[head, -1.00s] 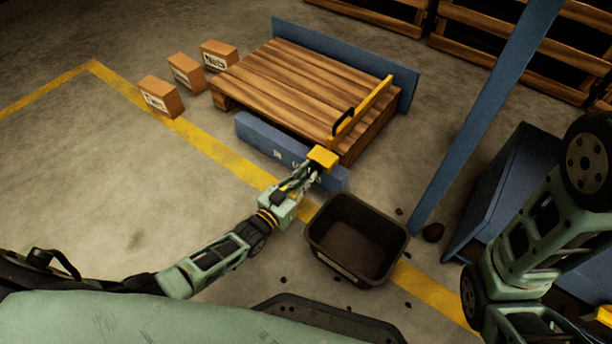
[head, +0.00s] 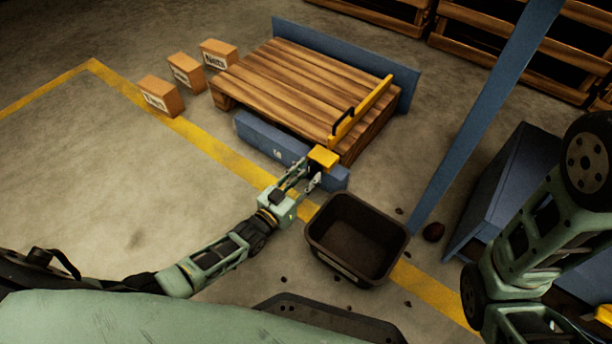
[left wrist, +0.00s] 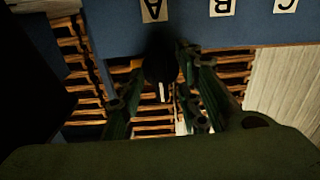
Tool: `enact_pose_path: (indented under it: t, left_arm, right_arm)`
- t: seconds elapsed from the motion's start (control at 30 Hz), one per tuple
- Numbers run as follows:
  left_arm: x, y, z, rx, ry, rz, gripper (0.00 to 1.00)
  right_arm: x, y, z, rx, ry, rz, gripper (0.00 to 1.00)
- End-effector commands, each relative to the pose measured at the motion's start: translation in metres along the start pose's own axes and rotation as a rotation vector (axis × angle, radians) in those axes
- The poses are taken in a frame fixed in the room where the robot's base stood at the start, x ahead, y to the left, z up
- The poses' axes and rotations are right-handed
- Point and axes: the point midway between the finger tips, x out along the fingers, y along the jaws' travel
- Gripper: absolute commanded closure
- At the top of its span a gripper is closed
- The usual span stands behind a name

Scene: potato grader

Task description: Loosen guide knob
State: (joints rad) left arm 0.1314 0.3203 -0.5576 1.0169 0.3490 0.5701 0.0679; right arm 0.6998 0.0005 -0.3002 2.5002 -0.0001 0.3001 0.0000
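The guide knob (left wrist: 161,58) is a dark round knob with a white mark, below the letter A on the blue rail in the left wrist view. In the head view the yellow guide block (head: 323,158) sits at the right part of the blue rail (head: 262,137); the knob itself is hard to make out there. My left gripper (head: 306,179) is at the near side of the block, its two fingers spread apart. In the left wrist view the fingers (left wrist: 164,95) stand on either side of the knob with gaps visible. My right gripper is out of view.
A slatted wooden deck (head: 290,85) with a yellow guide bar (head: 362,112) lies behind the rail. A dark bin (head: 322,238) stands right of my left gripper. A blue post (head: 480,125) rises at right. Several labelled boxes (head: 160,97) stand at left.

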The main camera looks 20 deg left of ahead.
Motion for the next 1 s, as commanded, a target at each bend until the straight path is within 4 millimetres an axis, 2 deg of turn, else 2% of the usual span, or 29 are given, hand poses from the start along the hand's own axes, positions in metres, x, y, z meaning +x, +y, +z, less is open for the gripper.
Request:
enact_pose_path:
  t: [0.23,0.37,0.8,1.0]
  left_arm:
    - [-0.001,0.0,-0.001,0.002,0.001,0.0,0.68]
    - [-0.013,0.0,0.001,0.002,-0.001,0.0,0.68]
    - [-0.1,0.0,0.001,0.001,-0.002,0.0,0.68]
    - [-0.118,0.0,0.0,0.002,0.0,0.0,0.68]
  right_arm:
    - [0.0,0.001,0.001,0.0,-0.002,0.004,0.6]
    - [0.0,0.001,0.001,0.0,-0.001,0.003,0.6]
    - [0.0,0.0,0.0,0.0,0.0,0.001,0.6]
    - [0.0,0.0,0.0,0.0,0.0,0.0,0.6]
